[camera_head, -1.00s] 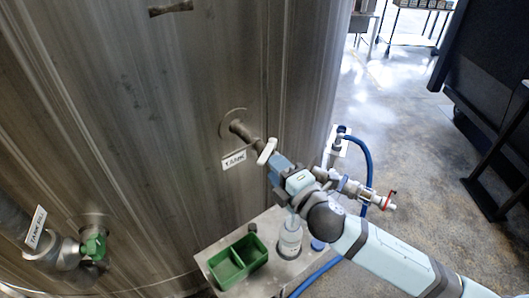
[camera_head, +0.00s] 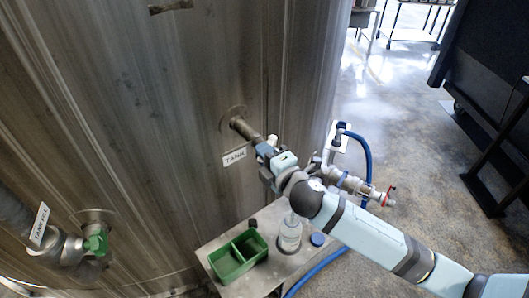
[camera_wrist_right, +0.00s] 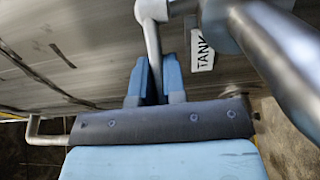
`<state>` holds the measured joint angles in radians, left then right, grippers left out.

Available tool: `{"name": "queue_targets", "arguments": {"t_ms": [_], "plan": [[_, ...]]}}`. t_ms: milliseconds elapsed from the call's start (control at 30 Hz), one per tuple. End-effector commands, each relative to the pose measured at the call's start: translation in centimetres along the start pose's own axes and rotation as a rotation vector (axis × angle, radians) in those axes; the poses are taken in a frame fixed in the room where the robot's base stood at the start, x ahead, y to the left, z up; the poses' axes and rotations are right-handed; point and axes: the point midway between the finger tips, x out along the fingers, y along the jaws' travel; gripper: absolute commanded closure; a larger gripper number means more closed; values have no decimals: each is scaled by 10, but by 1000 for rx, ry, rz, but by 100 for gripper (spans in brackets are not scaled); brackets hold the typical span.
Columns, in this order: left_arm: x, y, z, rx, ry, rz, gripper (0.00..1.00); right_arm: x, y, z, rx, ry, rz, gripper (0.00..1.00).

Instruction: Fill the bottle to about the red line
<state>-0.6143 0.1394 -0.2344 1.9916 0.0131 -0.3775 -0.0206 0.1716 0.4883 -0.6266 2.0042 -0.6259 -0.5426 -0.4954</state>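The clear bottle (camera_head: 290,234) stands upright on a small metal bench below the tank pipe. Its red line and fill level are too small to make out. My right gripper (camera_head: 268,158) is up at the valve on the pipe labelled TANK. In the right wrist view, the blue fingers of my right gripper (camera_wrist_right: 156,80) lie on both sides of the grey valve lever (camera_wrist_right: 153,42) and look closed on it. The bottle is below the gripper, apart from it. My left gripper is not in view.
A green two-part tray (camera_head: 238,256) and a blue cap (camera_head: 317,239) sit on the bench (camera_head: 262,283) beside the bottle. A blue hose (camera_head: 366,158) loops at the right. A second valve with a green handle (camera_head: 96,244) is at lower left.

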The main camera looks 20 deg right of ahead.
Motion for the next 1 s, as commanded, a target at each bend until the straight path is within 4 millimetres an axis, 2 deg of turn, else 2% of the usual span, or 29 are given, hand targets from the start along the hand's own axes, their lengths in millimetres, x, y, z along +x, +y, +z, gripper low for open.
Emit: {"name": "queue_targets", "arguments": {"t_ms": [367,1000], "plan": [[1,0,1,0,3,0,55,4,-1,-3,4,-72,0,100],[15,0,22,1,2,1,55,25,-2,-10,4,-485,-1,100]]}}
